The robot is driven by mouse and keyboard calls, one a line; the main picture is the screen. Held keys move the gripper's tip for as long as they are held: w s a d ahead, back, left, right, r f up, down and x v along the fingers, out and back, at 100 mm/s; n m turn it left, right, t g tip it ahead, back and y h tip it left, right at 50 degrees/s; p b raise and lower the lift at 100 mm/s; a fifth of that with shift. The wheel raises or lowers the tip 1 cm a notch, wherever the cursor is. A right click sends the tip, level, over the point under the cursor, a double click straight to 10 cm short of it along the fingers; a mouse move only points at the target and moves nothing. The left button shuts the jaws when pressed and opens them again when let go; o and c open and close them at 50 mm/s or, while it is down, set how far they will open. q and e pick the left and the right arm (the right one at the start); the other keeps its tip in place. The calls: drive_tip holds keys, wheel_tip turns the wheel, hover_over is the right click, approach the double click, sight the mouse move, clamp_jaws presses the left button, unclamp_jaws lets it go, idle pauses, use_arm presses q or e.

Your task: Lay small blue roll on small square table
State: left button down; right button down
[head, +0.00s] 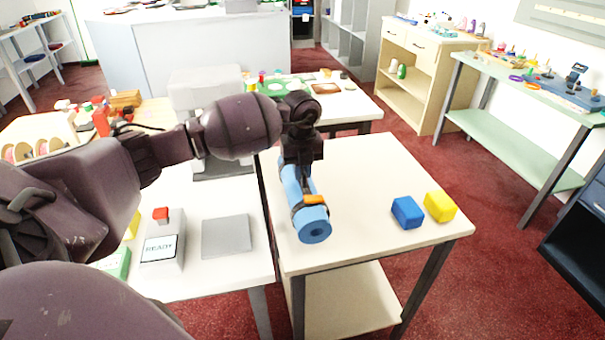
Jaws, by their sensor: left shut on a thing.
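The small blue roll (313,228) is a blue cylinder with a dark hole in its near end. My left gripper (308,201) comes in from the left and is shut around the roll, with an orange part showing on it. The roll's long side points toward the camera, over the left part of the small square table (365,170), which has a white top and dark legs. I cannot tell whether the roll touches the top. My gripper and wrist hide part of the roll. My right gripper is not in view.
A blue block (407,212) and a yellow block (440,207) lie at the table's right front. The middle of the top is clear. A white table (205,282) on the left bears a box marked READY (163,250) and a grey plate (226,237). A green-topped bench (520,90) stands right.

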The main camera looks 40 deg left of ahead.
use_arm(q)
drive_tip(key=shift+f, duration=0.5)
drive_tip(key=c, duration=1.1)
unclamp_jaws()
drive_tip(key=shift+f, duration=0.1)
drive_tip(key=shift+c, duration=0.2)
wheel_tip(320, 180, up, 12)
drive_tip(key=p, duration=0.1)
